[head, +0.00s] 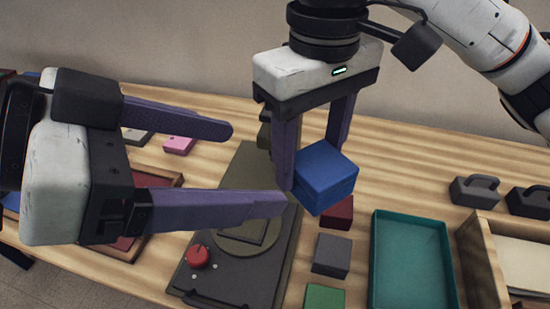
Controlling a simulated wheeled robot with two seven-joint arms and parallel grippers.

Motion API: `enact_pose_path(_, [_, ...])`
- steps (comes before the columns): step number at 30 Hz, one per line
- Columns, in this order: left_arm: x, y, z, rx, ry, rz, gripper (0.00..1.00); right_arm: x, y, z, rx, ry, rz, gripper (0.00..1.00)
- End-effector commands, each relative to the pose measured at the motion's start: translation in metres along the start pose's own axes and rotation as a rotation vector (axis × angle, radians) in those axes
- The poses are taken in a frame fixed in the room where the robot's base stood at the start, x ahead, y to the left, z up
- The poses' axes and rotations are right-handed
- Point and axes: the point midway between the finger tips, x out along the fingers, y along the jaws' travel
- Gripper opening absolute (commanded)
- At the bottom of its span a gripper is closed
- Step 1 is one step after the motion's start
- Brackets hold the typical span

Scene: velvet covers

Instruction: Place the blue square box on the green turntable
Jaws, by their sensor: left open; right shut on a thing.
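The blue square box (325,178) is held in the air between the fingers of my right gripper (312,163), which is shut on it. The box is tilted in the picture. The green turntable (245,238) looks like a dull olive round plate on a dark base with a red knob (199,257). It lies below and to the left of the box, and the box is apart from it. My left gripper (256,168) is open and empty, its fingers pointing right. Its lower finger hides part of the turntable.
Right of the turntable are a dark red block (338,212), a grey block (332,255) and a green block (324,298). A teal tray (412,220) and a wooden box (487,262) lie further right. Pink and grey pieces lie at the back left.

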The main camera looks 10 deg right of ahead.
Motion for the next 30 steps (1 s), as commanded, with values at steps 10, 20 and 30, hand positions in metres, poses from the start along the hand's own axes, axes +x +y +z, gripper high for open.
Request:
enact_pose_path(10, [0.056, 0.001, 0.0, -0.004, -0.001, 0.007, 0.79, 0.0, 0.0, 0.0, 0.0, 0.0, 0.0, 0.28])
enact_pose_path(20, [0.106, 0.0, 0.0, -0.005, 0.001, 0.004, 0.79, 0.0, 0.0, 0.0, 0.0, 0.0, 0.0, 0.28])
enact_pose_path(30, [0.117, 0.0, -0.001, -0.002, 0.002, 0.002, 0.79, 0.0, 0.0, 0.0, 0.0, 0.0, 0.0, 0.28])
